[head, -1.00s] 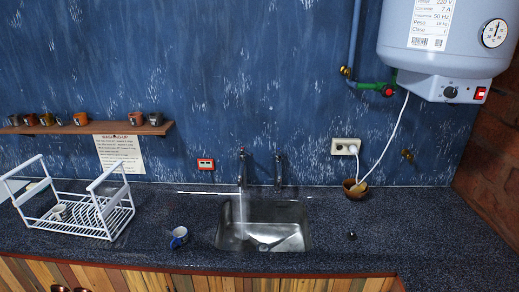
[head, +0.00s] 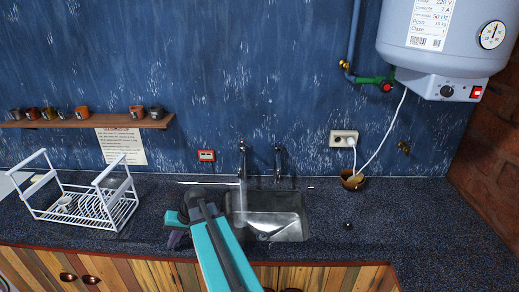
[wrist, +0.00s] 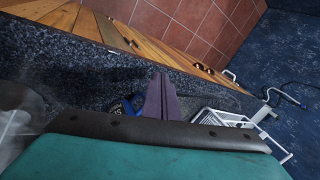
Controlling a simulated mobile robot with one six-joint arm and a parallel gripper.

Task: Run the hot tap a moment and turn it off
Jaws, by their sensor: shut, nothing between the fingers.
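Two dark metal taps stand on the wall behind the sink, the left tap (head: 242,160) and the right tap (head: 279,162). Which one is hot is not marked clearly enough to tell. A pale stream of water (head: 240,205) falls from the left tap into the steel sink (head: 290,228). My gripper (head: 174,238) is over the counter left of the sink, below and apart from both taps. In the wrist view its purple fingers (wrist: 161,97) are together and empty.
A blue mug (wrist: 121,107) is beside my fingers in the wrist view; my gripper hides it in the head view. A white dish rack (head: 85,212) stands left. A water heater (head: 440,45) hangs upper right. A bowl (head: 352,180) is right of the sink. The right counter is mostly clear.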

